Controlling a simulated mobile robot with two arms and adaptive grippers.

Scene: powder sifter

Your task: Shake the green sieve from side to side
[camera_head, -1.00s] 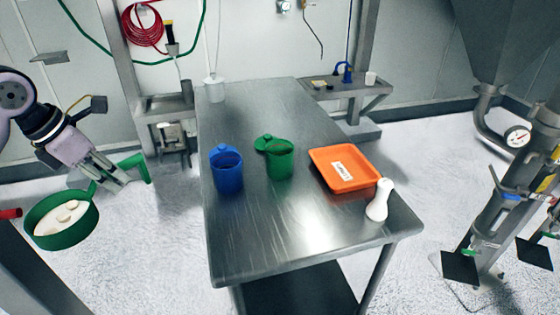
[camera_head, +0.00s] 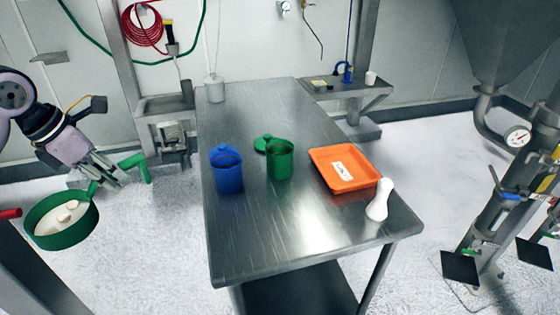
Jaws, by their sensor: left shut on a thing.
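The green sieve (camera_head: 62,236) is a round pan with white material in it, at the lower left of the head view. My left gripper (camera_head: 122,178) is shut on its green handle (camera_head: 134,161) and holds the sieve off to the left of the table, over the floor side. The sieve looks roughly level. My right gripper is not in view.
A steel table (camera_head: 290,225) bears a blue container (camera_head: 226,171), a green container (camera_head: 280,161) with a green lid (camera_head: 263,142) beside it, an orange tray (camera_head: 326,178) and a white bottle (camera_head: 377,201). A metal hopper (camera_head: 500,45) stands at the right.

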